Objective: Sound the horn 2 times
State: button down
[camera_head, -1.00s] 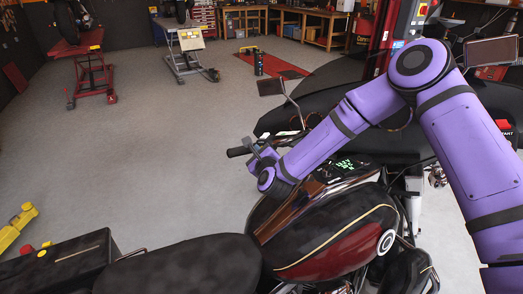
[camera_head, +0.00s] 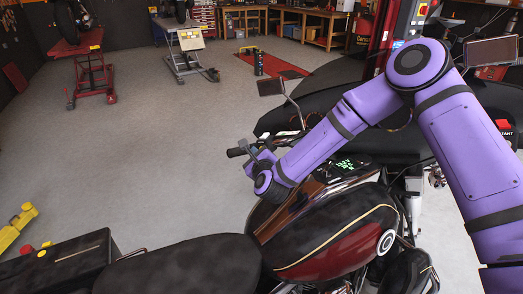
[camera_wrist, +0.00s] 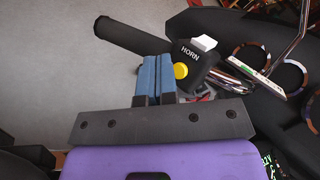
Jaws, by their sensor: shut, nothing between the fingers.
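In the wrist view a black switch housing marked HORN (camera_wrist: 194,60) sits beside the black left handlebar grip (camera_wrist: 128,38). The round yellow horn button (camera_wrist: 181,71) is on its face, with a white switch (camera_wrist: 204,42) above. My gripper (camera_wrist: 155,62) has its two blue fingers pressed together and empty. Its tips are just left of the yellow button in the picture, overlapping the housing's left edge; I cannot tell whether they touch it. In the head view the grip (camera_head: 237,152) shows left of my gripper (camera_head: 256,150), and the button cannot be made out.
The motorcycle's red and black tank (camera_head: 335,235) and black seat (camera_head: 190,265) lie below my arm. A mirror (camera_head: 271,87) stands beyond the handlebar. A black box with red and yellow buttons (camera_head: 75,268) is at lower left. Open grey floor (camera_head: 150,150) lies left of the motorcycle.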

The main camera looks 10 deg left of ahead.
jog(key=shift+s, duration=0.1)
jog(key=s, duration=0.1)
jog(key=s+a, duration=0.1)
jog(key=s, duration=0.1)
jog(key=s+a, duration=0.1)
jog(key=shift+s+r, duration=0.2)
jog(key=shift+r, duration=0.15)
dwell(0.3)
dwell(0.4)
